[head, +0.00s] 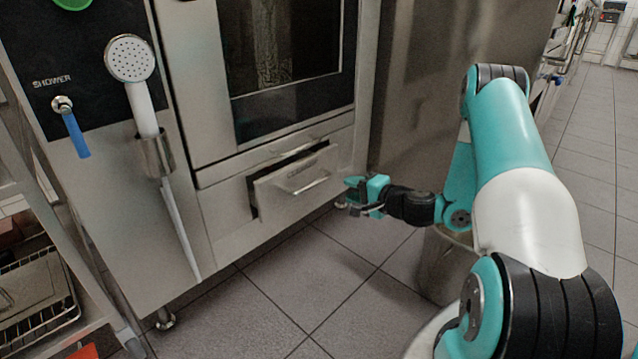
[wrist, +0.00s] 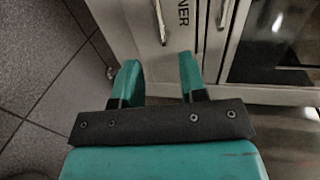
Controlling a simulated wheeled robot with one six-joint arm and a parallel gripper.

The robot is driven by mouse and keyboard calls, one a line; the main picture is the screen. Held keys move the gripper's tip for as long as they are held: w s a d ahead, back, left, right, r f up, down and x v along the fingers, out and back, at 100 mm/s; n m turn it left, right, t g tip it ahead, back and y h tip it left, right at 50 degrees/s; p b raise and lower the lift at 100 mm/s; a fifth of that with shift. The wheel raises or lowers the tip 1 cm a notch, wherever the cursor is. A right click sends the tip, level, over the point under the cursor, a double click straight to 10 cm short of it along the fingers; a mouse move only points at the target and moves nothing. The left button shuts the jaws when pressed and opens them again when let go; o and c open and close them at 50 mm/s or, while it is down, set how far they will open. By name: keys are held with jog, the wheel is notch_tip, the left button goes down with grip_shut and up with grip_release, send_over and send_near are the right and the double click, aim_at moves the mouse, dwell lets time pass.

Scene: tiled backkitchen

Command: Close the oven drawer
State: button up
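The oven drawer (head: 280,199) is a grey metal drawer low on the oven's front. It stands partly pulled out, with a dark gap along its top and left side. Its bar handle (head: 311,188) and a small label are on its front. In the wrist view the drawer handle (wrist: 160,22) shows beyond the fingers, beside lettering ending in "NER". My gripper (head: 352,193) is just right of the drawer in the head view, apart from the handle. In the wrist view my gripper (wrist: 158,70) has its two teal fingers spread with nothing between them.
The oven (head: 213,90) has a dark glass door above the drawer. A hand shower (head: 140,95) hangs on its left panel. A steel cabinet side (head: 425,80) stands to the right. The tiled floor (head: 320,262) in front is clear. A rack (head: 35,290) is at lower left.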

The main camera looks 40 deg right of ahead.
aim_at(321, 181)
jog(key=b+x, duration=0.2)
jog(key=x, duration=0.3)
jog(key=b+x, duration=0.1)
jog(key=x, duration=0.4)
jog(key=shift+w+a+f+b, duration=0.15)
jog(key=shift+w+f+b, duration=0.15)
jog(key=shift+w+b, duration=0.05)
jog(key=shift+x, duration=0.8)
jog(key=shift+r, duration=0.1)
jog(key=shift+c, duration=0.3)
grip_shut()
